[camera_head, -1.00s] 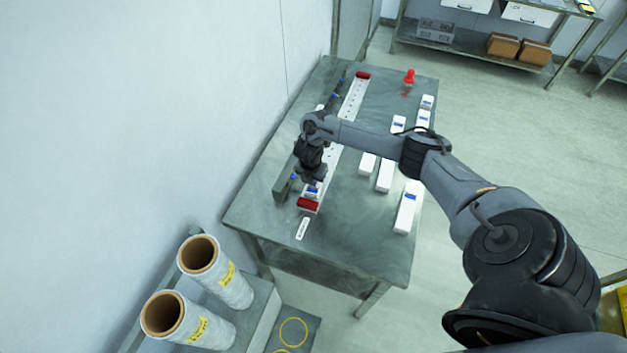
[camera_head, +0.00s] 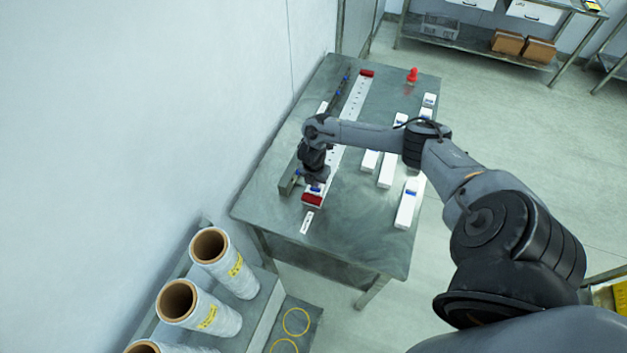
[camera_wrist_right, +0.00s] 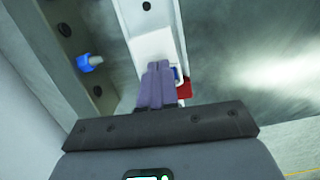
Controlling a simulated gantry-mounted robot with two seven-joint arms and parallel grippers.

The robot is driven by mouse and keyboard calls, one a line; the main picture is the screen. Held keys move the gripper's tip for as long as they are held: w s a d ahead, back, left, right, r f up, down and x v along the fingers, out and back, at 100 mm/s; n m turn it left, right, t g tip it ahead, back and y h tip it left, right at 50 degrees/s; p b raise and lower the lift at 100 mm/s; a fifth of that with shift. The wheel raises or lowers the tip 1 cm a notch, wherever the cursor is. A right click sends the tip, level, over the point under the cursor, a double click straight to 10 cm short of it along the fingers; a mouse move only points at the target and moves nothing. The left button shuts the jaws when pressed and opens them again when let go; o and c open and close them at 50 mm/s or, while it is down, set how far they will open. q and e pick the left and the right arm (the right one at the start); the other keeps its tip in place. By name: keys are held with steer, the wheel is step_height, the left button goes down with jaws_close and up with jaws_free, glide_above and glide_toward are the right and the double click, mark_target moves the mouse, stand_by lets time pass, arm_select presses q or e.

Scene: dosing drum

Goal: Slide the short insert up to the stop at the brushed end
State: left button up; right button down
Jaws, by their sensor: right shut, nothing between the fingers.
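A white block with a blue mark (camera_head: 316,188), likely the short insert, lies on the pale track (camera_head: 352,108) beside the red stop (camera_head: 312,200) at its near end. Another red stop (camera_head: 367,73) is at the far end; I cannot tell which end is brushed. My right gripper (camera_head: 316,181) is over the near end, its fingers hidden by the wrist. In the right wrist view, its fingers (camera_wrist_right: 155,84) are shut and empty against or just above the white block (camera_wrist_right: 152,45). The red stop (camera_wrist_right: 185,89) shows partly behind them. My left gripper is out of view.
A dark rail (camera_head: 288,182) with blue knobs (camera_wrist_right: 90,62) runs along the track's left side. Several white boxes (camera_head: 406,208) stand to the right, and a red knob-shaped object (camera_head: 412,75) stands at the back. Cardboard-cored rolls (camera_head: 232,262) stand at the lower left.

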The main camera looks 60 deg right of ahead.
steer(key=shift+w+d+r, duration=0.1)
steer(key=shift+d+r, duration=0.15)
steer(key=a, duration=1)
steer(key=shift+a, duration=1.05)
steer(key=a+f+t+y, duration=0.2)
steer(key=a, duration=1.1)
steer(key=s+a+r+m+t, duration=0.1)
steer(key=a+r+m+t, duration=0.15)
steer(key=a, duration=0.35)
steer(key=s+a+r+m+t, duration=0.1)
steer(key=a+r+m, duration=0.2)
steer(key=a, duration=0.4)
steer(key=s+d+r+m+g, duration=0.1)
steer(key=s+d+r+m, duration=0.25)
steer(key=s+m, duration=0.25)
steer(key=s+d+r+m+g, duration=0.1)
steer(key=s+d+r+m, duration=0.1)
steer(key=s+r+m, duration=0.35)
step_height(320, 180, up, 13)
steer(key=p, duration=1.2)
steer(key=shift+n+p, duration=0.3)
steer(key=shift+p, duration=0.1)
